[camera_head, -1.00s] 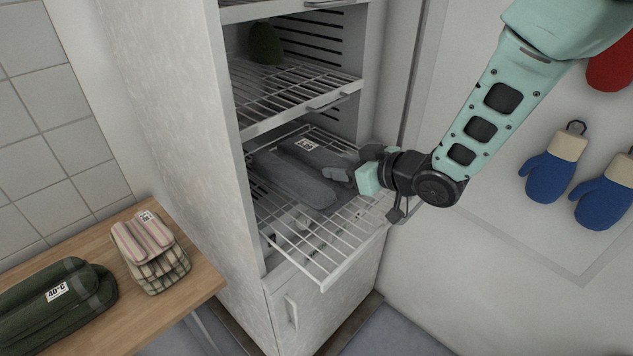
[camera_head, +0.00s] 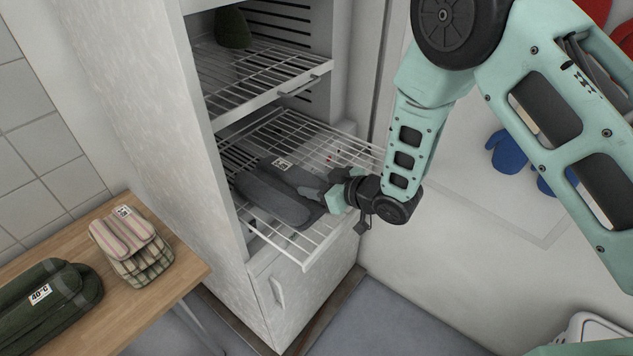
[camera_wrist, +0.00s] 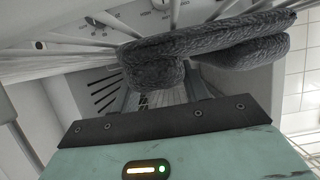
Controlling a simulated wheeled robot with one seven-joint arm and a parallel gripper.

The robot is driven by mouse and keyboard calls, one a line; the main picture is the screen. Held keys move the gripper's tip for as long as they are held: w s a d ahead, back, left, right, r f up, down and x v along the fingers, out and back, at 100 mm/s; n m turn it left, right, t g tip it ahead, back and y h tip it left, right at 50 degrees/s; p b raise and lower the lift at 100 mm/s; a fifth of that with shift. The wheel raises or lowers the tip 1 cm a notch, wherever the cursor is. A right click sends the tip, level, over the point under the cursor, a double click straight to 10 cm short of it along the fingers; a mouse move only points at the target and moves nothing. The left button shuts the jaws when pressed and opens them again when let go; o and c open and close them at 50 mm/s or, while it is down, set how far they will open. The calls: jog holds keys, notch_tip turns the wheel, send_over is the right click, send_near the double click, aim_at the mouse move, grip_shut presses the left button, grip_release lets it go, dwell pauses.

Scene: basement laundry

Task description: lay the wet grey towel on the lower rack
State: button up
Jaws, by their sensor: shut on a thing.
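The grey towel (camera_head: 270,196) is folded, with a white label on top, over the front part of the pulled-out lower rack (camera_head: 313,250). My gripper (camera_head: 326,194) is at the towel's right side, shut on it. In the wrist view the towel (camera_wrist: 215,45) spans the upper part of the picture, close to the rack wires. I cannot tell whether its whole underside touches the wires. The fingertips are partly hidden by the towel.
An upper rack (camera_head: 255,75) holds a dark green item (camera_head: 232,28). The tall white cabinet's side wall stands left of the racks. A wooden counter (camera_head: 165,290) holds a striped folded cloth (camera_head: 130,243) and a dark green towel (camera_head: 50,305). Bare rack shows behind the grey towel.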

jog(key=shift+f, duration=0.1)
jog(key=o, duration=1.1)
jog(key=b+v, duration=0.3)
jog(key=v, duration=0.9)
jog(key=s+d+r+m+g+h, duration=0.1)
jog(key=s+d+r+g+h, duration=0.1)
jog(key=s, duration=0.6)
jog(key=s+d+r+g+h, duration=0.1)
jog(key=s+r+g+h, duration=0.2)
jog(key=s, duration=0.5)
jog(key=s+d+r+m+g+h, duration=0.1)
jog(key=s+d+r+g+h, duration=0.1)
jog(key=s+r+h, duration=0.3)
jog(key=s+g, duration=0.1)
jog(key=s, duration=0.2)
jog(key=shift+s+d+r+m, duration=0.2)
jog(key=shift+d+r+m, duration=0.05)
jog(key=shift+d+m, duration=0.05)
